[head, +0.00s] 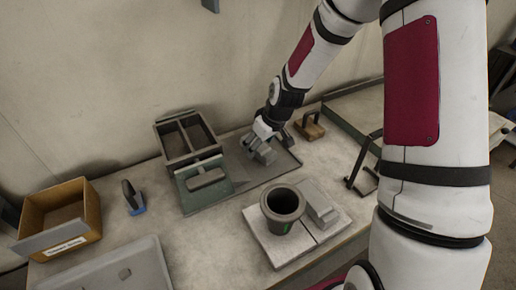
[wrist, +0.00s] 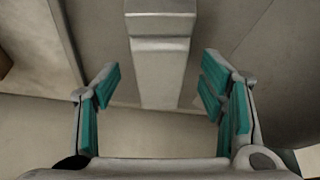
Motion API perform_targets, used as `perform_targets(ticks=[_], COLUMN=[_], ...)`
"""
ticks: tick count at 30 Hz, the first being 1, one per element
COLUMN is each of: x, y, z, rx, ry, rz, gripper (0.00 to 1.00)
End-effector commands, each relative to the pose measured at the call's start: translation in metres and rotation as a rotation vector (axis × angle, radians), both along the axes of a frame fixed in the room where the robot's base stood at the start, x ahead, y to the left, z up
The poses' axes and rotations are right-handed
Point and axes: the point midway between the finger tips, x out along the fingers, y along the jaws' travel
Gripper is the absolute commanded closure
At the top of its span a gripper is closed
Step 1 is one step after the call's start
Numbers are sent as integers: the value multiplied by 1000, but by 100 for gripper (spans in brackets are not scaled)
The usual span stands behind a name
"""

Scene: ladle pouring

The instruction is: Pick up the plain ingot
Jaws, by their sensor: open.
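A plain grey ingot (head: 266,155) lies in a shallow dark tray (head: 286,166) near the back wall. My gripper (head: 268,137) is low over the tray beside it. In the wrist view a pale grey bar with a stepped top (wrist: 161,60) lies lengthwise between the fingers, which I take to be this ingot. My gripper also shows there (wrist: 159,72), open, teal pads on both sides with a gap to the bar. The bar's far end runs out of the picture. The head view does not clearly show the fingers.
A dark crucible (head: 283,205) and a grey block (head: 318,202) stand in front. A wooden-based handled block (head: 309,129) is right; a cardboard box (head: 85,215) is far left.

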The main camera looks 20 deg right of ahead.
Motion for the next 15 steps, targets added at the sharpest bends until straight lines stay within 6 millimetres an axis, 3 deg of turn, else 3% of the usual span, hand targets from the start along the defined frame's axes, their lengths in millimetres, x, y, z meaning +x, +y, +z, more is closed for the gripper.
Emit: perform_targets(ticks=[9, 15], x=[2, 2], y=[1, 1], z=[-4, -4], rx=[0, 0], ry=[-1, -1], rz=[0, 0], gripper=[38, 83])
